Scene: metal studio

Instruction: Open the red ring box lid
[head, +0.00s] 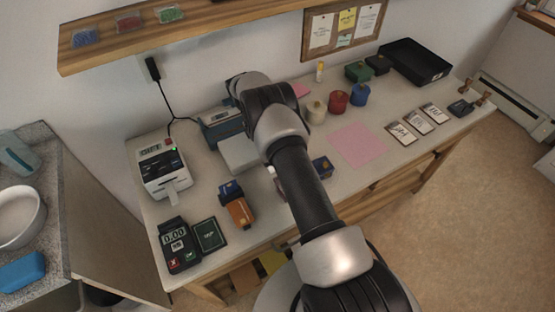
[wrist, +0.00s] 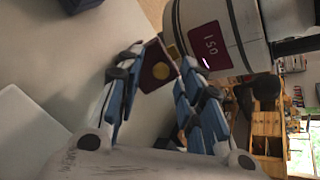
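In the wrist view a small dark red box (wrist: 152,77) with a round gold mark lies at the fingertips. A second gold-coloured bit shows at its upper right edge. My gripper (wrist: 164,57) has its two blue-and-grey fingers spread, one on each side of the box. I cannot tell whether either fingertip touches it. No open gap shows at the lid, but the fingers cover part of the box's edges. In the head view my arm crosses the table and hides my gripper and most of the spot where the box is.
A blue box (head: 322,167) lies just right of my arm, with a pink sheet (head: 358,145) beyond it. Red (head: 338,101) and blue pots stand behind.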

